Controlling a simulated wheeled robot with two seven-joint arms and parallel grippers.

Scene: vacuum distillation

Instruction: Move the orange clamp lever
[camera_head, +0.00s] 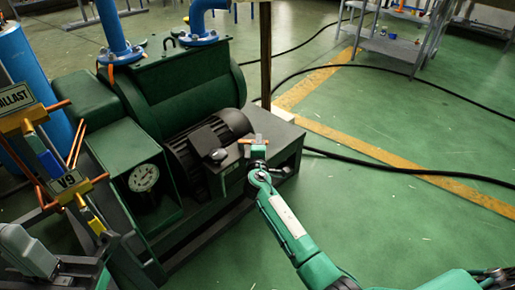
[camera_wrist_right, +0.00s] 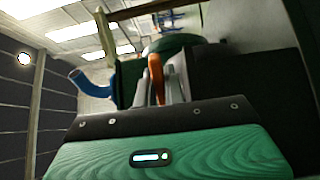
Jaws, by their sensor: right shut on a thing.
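My right gripper (camera_head: 258,150) is at the right end of the green pump machine, above its dark end block beside the black motor. It is shut on the orange clamp lever (camera_head: 246,141), whose end sticks out to the left of the fingers. In the right wrist view the orange lever (camera_wrist_right: 156,80) stands up between the grey fingers (camera_wrist_right: 174,85), and its lower part is hidden by the gripper body.
The pump's black ribbed motor (camera_head: 205,140) and round gauge (camera_head: 144,178) are left of the gripper. Labelled valves with orange handles, including one marked BALLAST (camera_head: 15,98), stand at far left. A black cable (camera_head: 400,168) crosses the open green floor on the right.

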